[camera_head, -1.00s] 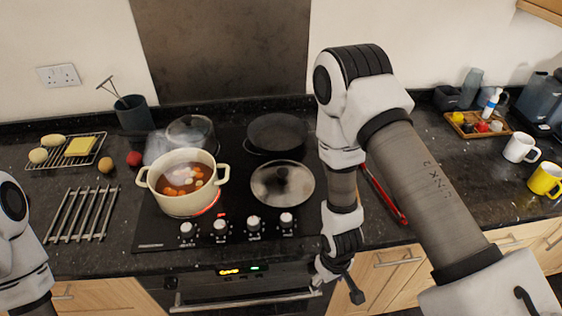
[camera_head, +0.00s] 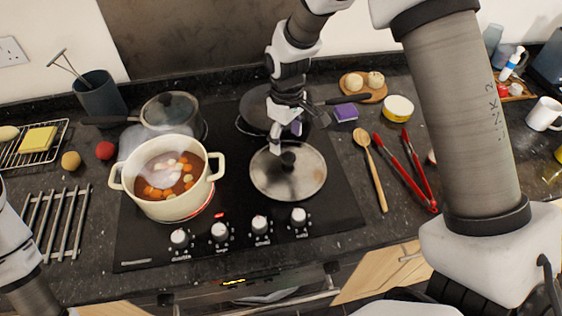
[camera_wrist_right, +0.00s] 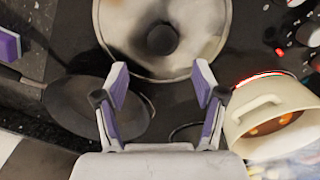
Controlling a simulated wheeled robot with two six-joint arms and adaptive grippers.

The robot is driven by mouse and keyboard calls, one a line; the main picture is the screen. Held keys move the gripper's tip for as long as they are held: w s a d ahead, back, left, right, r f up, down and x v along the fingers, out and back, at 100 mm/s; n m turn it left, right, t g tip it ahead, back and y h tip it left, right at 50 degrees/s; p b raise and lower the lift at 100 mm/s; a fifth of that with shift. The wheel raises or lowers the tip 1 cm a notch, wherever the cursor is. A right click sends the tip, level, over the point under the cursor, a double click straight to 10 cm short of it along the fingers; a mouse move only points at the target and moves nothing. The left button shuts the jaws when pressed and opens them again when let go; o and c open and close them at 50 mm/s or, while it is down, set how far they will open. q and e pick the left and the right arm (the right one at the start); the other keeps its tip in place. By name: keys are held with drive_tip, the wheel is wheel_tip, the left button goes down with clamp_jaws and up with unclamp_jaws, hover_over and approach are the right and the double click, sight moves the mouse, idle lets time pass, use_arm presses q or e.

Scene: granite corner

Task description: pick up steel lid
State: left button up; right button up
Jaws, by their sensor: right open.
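The steel lid (camera_head: 305,182) is a round flat disc with a dark knob (camera_head: 288,160). It lies on the front right of the black hob. In the right wrist view the lid (camera_wrist_right: 205,22) and its knob (camera_wrist_right: 162,39) show beyond the fingertips. My right gripper (camera_head: 285,138) hangs just behind and above the knob, open, with nothing between its purple-lined fingers. In the wrist view the open gripper (camera_wrist_right: 162,80) is roughly lined up with the knob and appears apart from it. At the left edge only links of my left arm show, not its gripper.
A cream pot (camera_head: 168,203) of soup sits on a glowing ring left of the lid. A dark pan (camera_head: 253,122) is behind it, and a glass-lidded pan (camera_head: 172,113) at back left. A wooden spoon (camera_head: 371,172) and red tongs (camera_head: 407,170) lie to the right.

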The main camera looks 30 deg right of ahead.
sight(289, 157)
drive_tip(key=s+f+p, duration=0.2)
drive_tip(key=shift+s+d+f, duration=0.1)
drive_tip(key=shift+d+f, duration=0.05)
drive_tip(key=shift+f, duration=0.2)
drive_tip(key=f, duration=0.3)
drive_tip(key=shift+w, duration=0.35)
drive_tip(key=shift+w+f, duration=0.2)
drive_tip(key=shift+s+r, duration=0.25)
drive_tip(key=shift+s, duration=0.1)
clamp_jaws()
use_arm(q)
drive_tip(key=r, duration=0.1)
drive_tip(key=s+r, duration=0.1)
drive_tip(key=r, duration=0.1)
use_arm(e)
drive_tip(key=shift+w, duration=0.1)
use_arm(q)
drive_tip(key=shift+r, duration=0.1)
